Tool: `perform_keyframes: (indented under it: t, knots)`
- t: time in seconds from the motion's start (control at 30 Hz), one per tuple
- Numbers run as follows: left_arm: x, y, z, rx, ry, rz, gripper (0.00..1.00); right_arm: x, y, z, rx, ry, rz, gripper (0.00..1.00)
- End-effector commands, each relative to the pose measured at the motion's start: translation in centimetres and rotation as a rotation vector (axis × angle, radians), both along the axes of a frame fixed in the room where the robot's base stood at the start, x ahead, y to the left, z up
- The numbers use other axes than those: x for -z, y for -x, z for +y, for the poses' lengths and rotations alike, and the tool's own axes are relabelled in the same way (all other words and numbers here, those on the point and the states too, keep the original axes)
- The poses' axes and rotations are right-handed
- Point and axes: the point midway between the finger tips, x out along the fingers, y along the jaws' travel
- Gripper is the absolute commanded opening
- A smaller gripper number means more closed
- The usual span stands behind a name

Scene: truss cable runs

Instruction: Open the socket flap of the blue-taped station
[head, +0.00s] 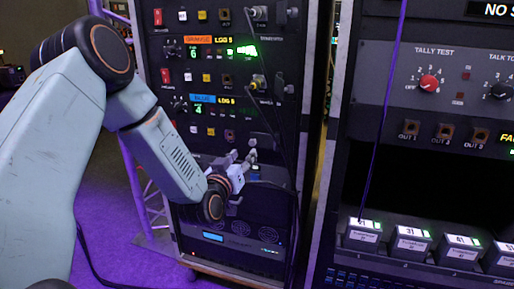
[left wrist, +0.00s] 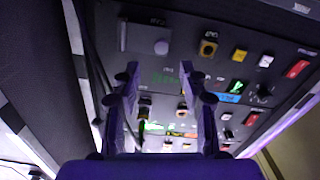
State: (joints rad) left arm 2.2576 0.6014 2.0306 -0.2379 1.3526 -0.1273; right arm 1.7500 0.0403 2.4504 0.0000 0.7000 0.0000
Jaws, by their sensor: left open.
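The blue-taped station is low on the dark rack panel; its blue tape (head: 202,98) sits beside a small yellow label and above a green digit. The tape also shows in the left wrist view (left wrist: 228,98). The station's socket flap (left wrist: 145,40) looks like a dark plate with a round grey knob, flat against the panel; it appears closed. My left gripper (head: 241,158) is in front of the rack, just below the blue station's right side. Its two fingers are apart and empty in the left wrist view (left wrist: 165,100). My right gripper is out of view.
An orange-taped station (head: 199,40) sits above, with a cable plugged in at its right. Dark cables hang down the rack's right side. A second rack with a red knob (head: 428,83) and several numbered units stands at right. Purple floor lies at left.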

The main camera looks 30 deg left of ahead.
Motion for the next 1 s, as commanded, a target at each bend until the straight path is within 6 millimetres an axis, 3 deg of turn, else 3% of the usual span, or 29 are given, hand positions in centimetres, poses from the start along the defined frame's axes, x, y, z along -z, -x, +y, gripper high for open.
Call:
perform_keyframes:
  t: [0.5, 0.9, 1.0]
  knots:
    - [0.1, -6.6, 1.7, 0.003, -0.003, 0.000, 0.43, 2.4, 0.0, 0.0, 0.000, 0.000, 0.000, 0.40]
    - [0.0, -7.3, 1.4, 0.003, -0.001, 0.002, 0.43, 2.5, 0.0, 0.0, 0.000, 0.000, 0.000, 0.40]
    - [0.0, -7.3, 1.4, 0.003, -0.001, 0.002, 0.35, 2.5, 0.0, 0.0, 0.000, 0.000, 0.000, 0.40]
